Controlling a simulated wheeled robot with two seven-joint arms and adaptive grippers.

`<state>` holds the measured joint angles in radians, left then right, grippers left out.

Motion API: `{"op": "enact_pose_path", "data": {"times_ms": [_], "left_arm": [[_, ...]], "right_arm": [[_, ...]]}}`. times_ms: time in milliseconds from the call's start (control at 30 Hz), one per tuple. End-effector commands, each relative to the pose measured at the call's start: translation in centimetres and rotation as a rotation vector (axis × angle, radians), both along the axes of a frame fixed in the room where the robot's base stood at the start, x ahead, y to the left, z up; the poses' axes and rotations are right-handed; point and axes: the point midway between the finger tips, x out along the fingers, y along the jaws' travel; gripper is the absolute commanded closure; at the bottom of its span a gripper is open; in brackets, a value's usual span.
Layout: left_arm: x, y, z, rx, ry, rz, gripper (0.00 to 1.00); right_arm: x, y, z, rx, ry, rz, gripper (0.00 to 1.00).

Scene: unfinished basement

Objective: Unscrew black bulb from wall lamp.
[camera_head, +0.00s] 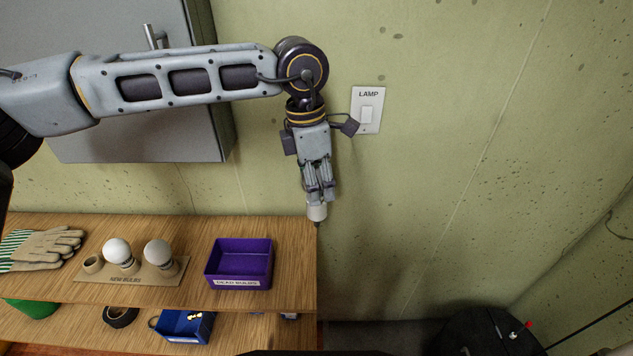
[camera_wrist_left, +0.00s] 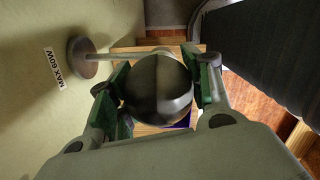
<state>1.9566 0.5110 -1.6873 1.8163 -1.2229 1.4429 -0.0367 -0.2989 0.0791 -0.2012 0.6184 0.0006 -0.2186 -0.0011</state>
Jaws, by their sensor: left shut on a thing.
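The black bulb (camera_wrist_left: 157,88) shows large and round in the left wrist view, between the two fingers of my left gripper (camera_wrist_left: 160,85). The fingers are shut on its sides. In the head view my left gripper (camera_head: 319,188) points down along the wall and hides the bulb. The pale socket of the wall lamp (camera_head: 317,212) shows just below the fingertips. In the left wrist view the lamp's round wall mount (camera_wrist_left: 88,57) has a rod running behind the bulb. Whether the bulb is still threaded in the socket is hidden. My right gripper is out of view.
Left of the lamp, a wooden shelf (camera_head: 205,224) holds a purple dead-bulbs box (camera_head: 240,284), looking empty, a new-bulbs holder (camera_head: 120,279) with two bulbs and an empty hole, and gloves (camera_head: 45,249). A lamp switch (camera_head: 367,115) and grey cabinet (camera_head: 210,140) are on the wall.

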Motion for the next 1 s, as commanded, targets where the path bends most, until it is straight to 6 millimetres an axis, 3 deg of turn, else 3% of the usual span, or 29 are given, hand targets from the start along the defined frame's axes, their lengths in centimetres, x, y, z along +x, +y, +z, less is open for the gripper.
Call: {"op": "enact_pose_path", "data": {"times_ms": [33, 1000], "left_arm": [[0.1, 0.1, -0.2, 0.001, -0.001, 0.014, 0.73], [0.1, 0.1, -0.1, 0.001, 0.0, 0.268, 0.73]], "right_arm": [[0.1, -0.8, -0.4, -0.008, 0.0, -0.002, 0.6], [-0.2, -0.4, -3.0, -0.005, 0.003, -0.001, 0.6]]}}
